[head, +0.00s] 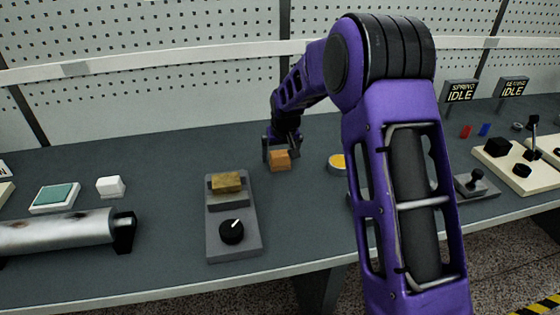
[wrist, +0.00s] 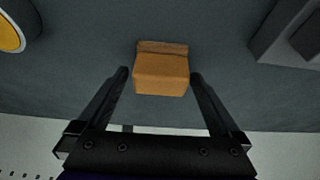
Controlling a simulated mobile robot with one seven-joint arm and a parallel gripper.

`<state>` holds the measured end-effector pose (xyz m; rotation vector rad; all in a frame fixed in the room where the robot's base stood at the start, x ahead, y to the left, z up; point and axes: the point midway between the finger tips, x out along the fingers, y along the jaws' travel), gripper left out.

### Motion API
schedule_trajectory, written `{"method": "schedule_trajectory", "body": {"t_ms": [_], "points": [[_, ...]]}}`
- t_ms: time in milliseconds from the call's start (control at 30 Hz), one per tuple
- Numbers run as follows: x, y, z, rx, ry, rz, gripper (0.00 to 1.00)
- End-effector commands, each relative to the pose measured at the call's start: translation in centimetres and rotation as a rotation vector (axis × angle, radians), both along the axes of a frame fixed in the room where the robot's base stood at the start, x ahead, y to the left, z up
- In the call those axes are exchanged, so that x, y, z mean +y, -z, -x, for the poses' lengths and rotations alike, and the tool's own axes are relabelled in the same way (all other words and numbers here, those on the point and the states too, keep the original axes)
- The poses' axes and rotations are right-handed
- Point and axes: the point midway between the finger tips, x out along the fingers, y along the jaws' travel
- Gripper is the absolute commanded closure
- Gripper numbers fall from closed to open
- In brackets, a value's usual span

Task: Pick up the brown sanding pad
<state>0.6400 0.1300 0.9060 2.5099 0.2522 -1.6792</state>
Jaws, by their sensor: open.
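The brown sanding pad (head: 279,160) is a small orange-brown block on the grey bench, near the back in the head view. In the wrist view the pad (wrist: 161,74) lies between and just beyond the tips of my gripper (wrist: 160,74). The two fingers are apart, one to each side of the pad, with a gap on both sides. In the head view my gripper (head: 282,145) is right behind and above the pad. I cannot tell how high the fingertips are above the bench.
A grey fixture (head: 236,247) with a black knob (head: 231,231) and a yellowish-brown block (head: 226,182) stands left of the pad. A yellow-topped round thing (head: 337,162) is to its right. A white block (head: 110,186) and a metal roller (head: 60,232) lie farther left.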

Motion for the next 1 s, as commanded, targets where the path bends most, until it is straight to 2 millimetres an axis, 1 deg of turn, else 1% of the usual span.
{"method": "schedule_trajectory", "body": {"t_ms": [100, 300, 367, 400, 567, 700, 767, 1000], "points": [[0.07, 0.64, -0.29, -0.001, 0.0, 0.0, 0.0], [0.06, 0.65, -0.31, -0.001, 0.0, 0.0, 0.0], [0.06, 0.65, -0.31, -0.001, 0.0, 0.0, 0.09], [0.06, 0.64, -0.29, -0.001, 0.0, 0.0, 0.16], [0.06, 0.64, -0.29, -0.001, 0.0, 0.0, 0.45], [0.07, 0.64, -0.29, -0.001, 0.0, 0.0, 0.7], [0.07, 0.63, -0.28, -0.001, 0.0, 0.0, 0.81], [0.07, 0.39, -0.31, -0.002, 0.0, 0.0, 0.81]]}}
